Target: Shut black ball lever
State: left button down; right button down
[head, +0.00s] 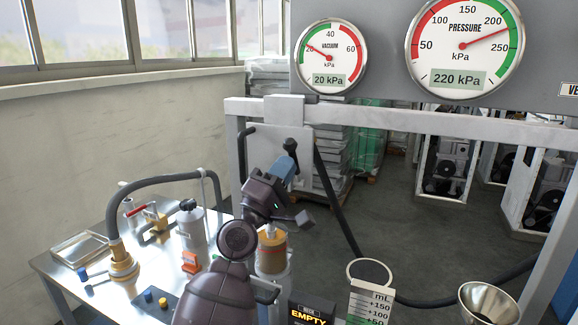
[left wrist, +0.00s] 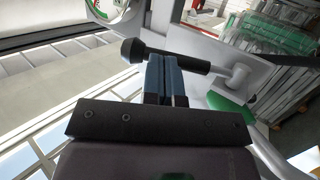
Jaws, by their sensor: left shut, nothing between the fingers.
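The black ball lever (head: 291,147) is on a light grey panel on the frame, just beyond my left gripper. In the left wrist view its black ball (left wrist: 132,50) is at the left end of a dark handle, which runs right to a pale pivot (left wrist: 236,75). My left gripper (head: 283,170) has blue fingers closed together with nothing between them. In the left wrist view the fingertips (left wrist: 163,62) are right at the handle near the ball; I cannot tell if they touch it. In the head view the gripper hides the lever's lower part. My right gripper is not in view.
A metal table (head: 62,262) at lower left holds valves, a hose and a bottle. A grey crossbar (head: 420,122) runs beneath the vacuum gauge (head: 330,56) and pressure gauge (head: 464,44). A black hose (head: 335,205) hangs right of the panel. A funnel (head: 488,300) stands at lower right.

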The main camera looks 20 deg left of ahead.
aim_at(291, 149)
pick_arm(q)
jog(key=x, duration=0.3)
jog(key=shift+w+a+r+p, duration=0.25)
jog(key=shift+w+a+p, duration=0.1)
jog(key=shift+w, duration=0.05)
jog(key=shift+w+r, duration=0.15)
jog(key=shift+w, duration=0.05)
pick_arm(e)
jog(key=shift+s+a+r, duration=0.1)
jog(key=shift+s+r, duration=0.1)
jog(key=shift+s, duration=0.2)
pick_arm(q)
jog(key=shift+r, duration=0.1)
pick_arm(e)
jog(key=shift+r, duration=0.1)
pick_arm(q)
jog(key=shift+r, duration=0.1)
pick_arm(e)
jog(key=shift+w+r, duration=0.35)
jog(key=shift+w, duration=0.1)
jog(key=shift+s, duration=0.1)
